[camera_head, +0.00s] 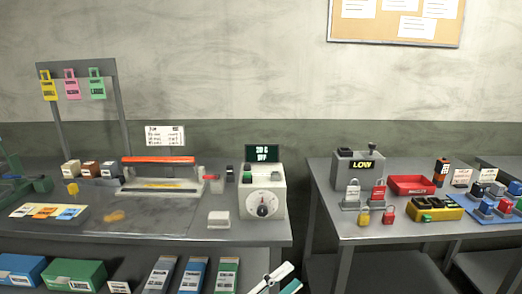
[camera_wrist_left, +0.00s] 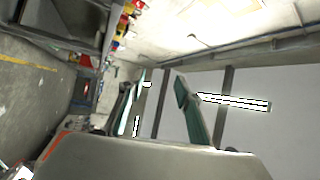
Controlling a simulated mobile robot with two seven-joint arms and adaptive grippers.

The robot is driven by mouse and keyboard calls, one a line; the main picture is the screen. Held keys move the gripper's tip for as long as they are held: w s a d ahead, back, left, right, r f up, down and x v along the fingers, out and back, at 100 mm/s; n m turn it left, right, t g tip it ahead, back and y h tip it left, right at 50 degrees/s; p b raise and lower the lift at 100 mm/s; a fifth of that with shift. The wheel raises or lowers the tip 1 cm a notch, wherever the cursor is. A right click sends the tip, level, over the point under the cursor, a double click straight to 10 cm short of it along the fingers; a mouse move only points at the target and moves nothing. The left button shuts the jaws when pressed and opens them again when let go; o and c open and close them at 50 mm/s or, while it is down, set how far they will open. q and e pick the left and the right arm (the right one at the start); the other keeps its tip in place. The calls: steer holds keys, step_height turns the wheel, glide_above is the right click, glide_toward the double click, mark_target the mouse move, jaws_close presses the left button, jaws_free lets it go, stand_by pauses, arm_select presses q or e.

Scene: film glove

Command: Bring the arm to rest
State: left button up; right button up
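My left gripper (camera_head: 282,278) shows at the bottom edge of the head view, in front of the left bench. Only its pale and teal fingers show there; the rest is cut off. In the left wrist view its two teal fingers (camera_wrist_left: 162,105) stand apart with nothing between them. My right gripper is not in either view.
The left bench (camera_head: 160,228) holds a sealer with a red bar (camera_head: 158,159), a dial box (camera_head: 262,204) and small cartons. Its lower shelf holds a green box (camera_head: 75,273) and upright packs. A gap separates it from the right bench (camera_head: 400,232), which carries padlocks and a red tray (camera_head: 411,185).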

arm_select(q)
steer(key=s+a+f+n+t+y, duration=0.35)
steer(key=a+f+n+y, duration=0.65)
steer(key=a+f+n, duration=0.45)
steer(key=s+a+f+n+g+y, duration=0.5)
steer(key=s+a+f+n, duration=0.2)
steer(key=s+a+f, duration=0.4)
steer(key=s+f, duration=0.3)
steer(key=shift+a+f+n, duration=0.15)
steer(key=shift+a+n, duration=0.05)
steer(key=shift+n, duration=0.15)
